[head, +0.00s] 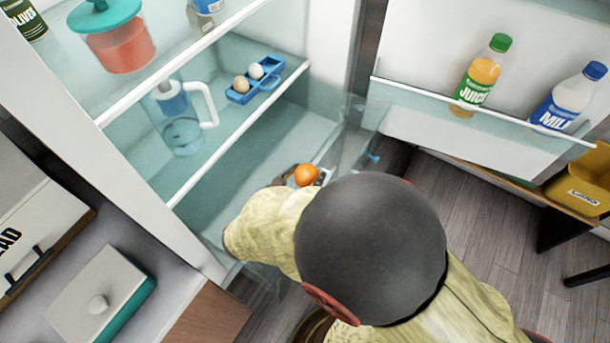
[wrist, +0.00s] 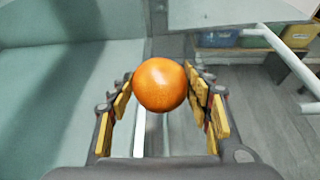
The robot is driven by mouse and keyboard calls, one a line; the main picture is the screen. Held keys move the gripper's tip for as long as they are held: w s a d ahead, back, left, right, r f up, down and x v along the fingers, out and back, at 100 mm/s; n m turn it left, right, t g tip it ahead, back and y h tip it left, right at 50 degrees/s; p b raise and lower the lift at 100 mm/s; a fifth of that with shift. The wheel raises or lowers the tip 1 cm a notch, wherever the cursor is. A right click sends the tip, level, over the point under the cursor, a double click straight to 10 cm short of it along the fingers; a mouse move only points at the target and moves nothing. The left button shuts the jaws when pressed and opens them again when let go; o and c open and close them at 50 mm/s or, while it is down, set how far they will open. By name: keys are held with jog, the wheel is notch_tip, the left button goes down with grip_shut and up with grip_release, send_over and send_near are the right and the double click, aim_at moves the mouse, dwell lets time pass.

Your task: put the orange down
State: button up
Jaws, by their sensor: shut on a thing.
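The orange (head: 306,174) is a small round fruit near the front of the fridge's lower space in the head view. In the wrist view the orange (wrist: 160,84) sits between the fingertips of my gripper (wrist: 160,88), which is shut on it. My gripper (head: 300,177) is mostly hidden behind my arm in the head view. The pale fridge surface (wrist: 50,115) lies to the left of the orange in the wrist view, and the wooden floor is to the right. I cannot tell whether the orange touches any surface.
A blue egg holder (head: 255,80) and a clear pitcher (head: 182,125) stand on the shelf above. The open fridge door holds a juice bottle (head: 478,75) and a milk bottle (head: 570,98). The lower fridge space (head: 235,165) looks clear left of my gripper.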

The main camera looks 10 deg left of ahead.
jog(key=shift+f, duration=0.5)
jog(key=o, duration=1.3)
jog(key=shift+r, duration=0.1)
jog(key=shift+r, duration=0.3)
jog(key=p+v, duration=0.4)
jog(key=v, duration=0.8)
jog(key=shift+r+p, duration=0.2)
jog(key=shift+p, duration=0.2)
